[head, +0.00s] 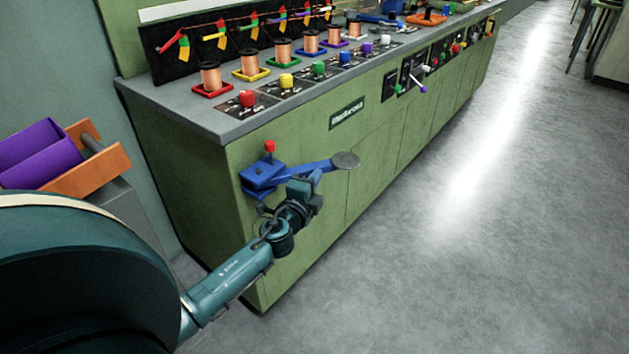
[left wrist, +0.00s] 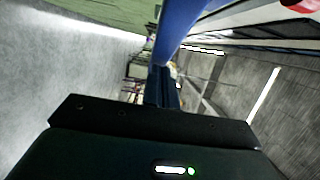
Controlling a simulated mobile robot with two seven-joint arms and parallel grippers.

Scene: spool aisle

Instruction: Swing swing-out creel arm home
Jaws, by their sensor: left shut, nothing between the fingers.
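The swing-out creel arm (head: 305,168) is a blue bar on a blue bracket (head: 262,178) fixed to the green cabinet. A red knob (head: 269,146) tops the bracket, and a grey disc (head: 345,160) sits at the bar's free end. The bar sticks out to the right from the bracket. My left gripper (head: 313,181) is just below the bar, on its near side, shut and empty. In the left wrist view the shut fingers (left wrist: 161,88) point at the blue bar (left wrist: 181,27), which runs up from them. I cannot tell whether they touch it. My right gripper is not in view.
The green cabinet (head: 300,215) carries a grey counter with copper spools (head: 211,77), coloured knobs and switches. A purple bin (head: 35,150) and an orange-sided tray (head: 95,170) stand at the left.

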